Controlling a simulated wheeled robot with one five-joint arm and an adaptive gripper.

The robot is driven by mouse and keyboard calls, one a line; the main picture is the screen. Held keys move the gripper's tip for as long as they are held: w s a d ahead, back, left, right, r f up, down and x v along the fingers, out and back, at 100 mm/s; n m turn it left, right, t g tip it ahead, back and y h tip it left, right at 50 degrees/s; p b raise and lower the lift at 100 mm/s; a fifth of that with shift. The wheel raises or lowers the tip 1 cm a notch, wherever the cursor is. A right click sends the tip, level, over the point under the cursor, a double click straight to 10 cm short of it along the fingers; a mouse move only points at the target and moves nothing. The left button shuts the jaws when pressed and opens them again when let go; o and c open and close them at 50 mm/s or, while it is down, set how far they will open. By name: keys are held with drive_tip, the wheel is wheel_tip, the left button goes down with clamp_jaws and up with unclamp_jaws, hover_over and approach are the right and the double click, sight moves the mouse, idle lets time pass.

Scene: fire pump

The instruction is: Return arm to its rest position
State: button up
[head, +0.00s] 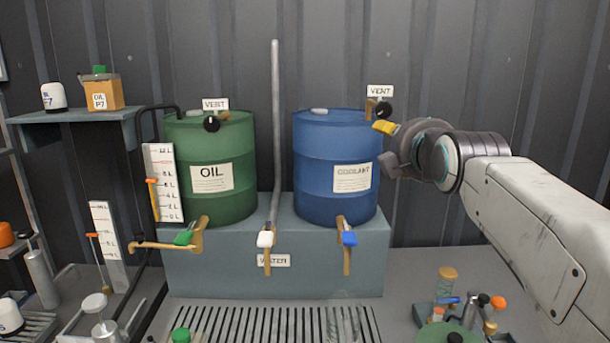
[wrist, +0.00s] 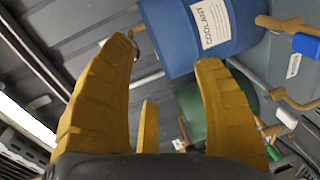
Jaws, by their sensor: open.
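My arm comes in from the right edge in the head view and ends in my gripper (head: 386,128) beside the upper right of the blue coolant drum (head: 322,160). In the wrist view the yellow fingers of my gripper (wrist: 165,55) stand wide apart with nothing held between them. The blue coolant drum (wrist: 208,32) appears tilted beyond the fingertips there. The black vent knob (head: 384,109) on the coolant drum is just above the gripper. I cannot tell whether they touch.
A green oil drum (head: 210,175) stands left of the coolant drum on a grey plinth (head: 330,268). A vertical pipe (head: 275,130) rises between them. Several bottles and tools (head: 446,285) sit below my arm. A shelf (head: 75,114) is at left.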

drive_tip(key=s+f+m+g, duration=0.45)
drive_tip(key=f+m, duration=0.25)
drive_tip(key=f, duration=0.5)
drive_tip(key=s+f+m+g, duration=0.4)
drive_tip(key=s+f+m, duration=0.15)
drive_tip(key=f, duration=0.55)
drive_tip(key=s+f+m+g, duration=0.2)
drive_tip(key=s+f, duration=0.3)
drive_tip(key=s, duration=0.6)
drive_tip(key=s+f+m+g, duration=0.2)
drive_tip(key=s+f, duration=0.4)
drive_tip(key=s, duration=0.5)
drive_tip(key=shift+s+f, duration=0.15)
drive_tip(key=shift+f, duration=0.1)
